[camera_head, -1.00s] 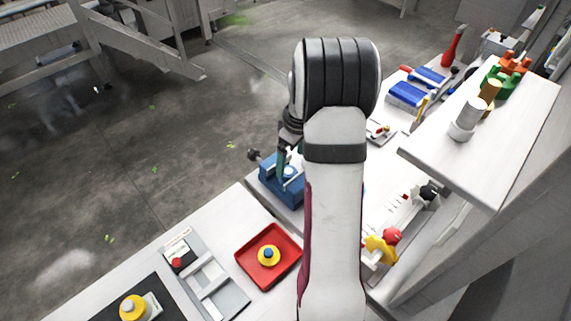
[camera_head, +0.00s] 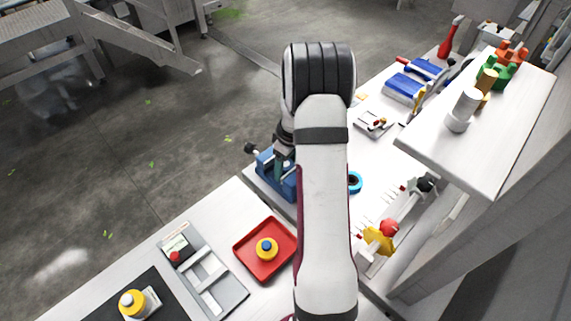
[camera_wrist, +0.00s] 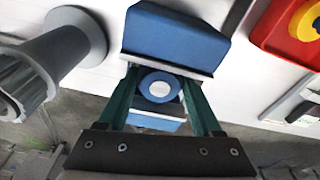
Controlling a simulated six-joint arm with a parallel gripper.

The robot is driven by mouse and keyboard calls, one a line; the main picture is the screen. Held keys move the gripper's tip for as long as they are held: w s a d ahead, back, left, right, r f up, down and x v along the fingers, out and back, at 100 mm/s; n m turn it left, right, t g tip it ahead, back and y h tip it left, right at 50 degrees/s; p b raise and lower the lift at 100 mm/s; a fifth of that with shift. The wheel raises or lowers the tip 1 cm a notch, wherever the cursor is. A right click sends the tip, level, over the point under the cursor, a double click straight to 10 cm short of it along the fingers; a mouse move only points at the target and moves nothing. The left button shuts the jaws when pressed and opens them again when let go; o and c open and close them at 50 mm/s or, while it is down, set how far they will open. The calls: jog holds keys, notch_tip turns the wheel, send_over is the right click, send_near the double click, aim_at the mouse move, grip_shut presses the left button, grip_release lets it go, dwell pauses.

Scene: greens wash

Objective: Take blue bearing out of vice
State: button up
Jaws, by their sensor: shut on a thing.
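The blue bearing (camera_wrist: 159,88), a blue ring with a pale centre, sits between the two jaws of the blue vice (camera_wrist: 178,38) in the wrist view. My gripper (camera_wrist: 164,97) has its green fingers on either side of the bearing and is shut on it. The bearing still appears within the vice gap; whether it is lifted at all I cannot tell. In the head view the vice (camera_head: 267,167) stands at the bench's left edge, partly behind my arm. My gripper (camera_head: 280,162) reaches down into it, and the bearing is hidden there.
A red tray (camera_head: 243,251) holding a yellow and blue round part lies in front of the vice. A blue ring (camera_head: 356,182) lies on the bench right of my arm. A raised shelf (camera_head: 490,140) with several parts stands at right. A dark-handled vice knob (camera_head: 250,148) sticks out left.

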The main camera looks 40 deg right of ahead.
grip_shut()
jog(key=shift+w, duration=0.15)
jog(key=shift+r, duration=0.2)
dwell(0.3)
notch_tip(320, 180, up, 11)
jog(key=shift+f, duration=0.15)
dwell(1.5)
dwell(0.3)
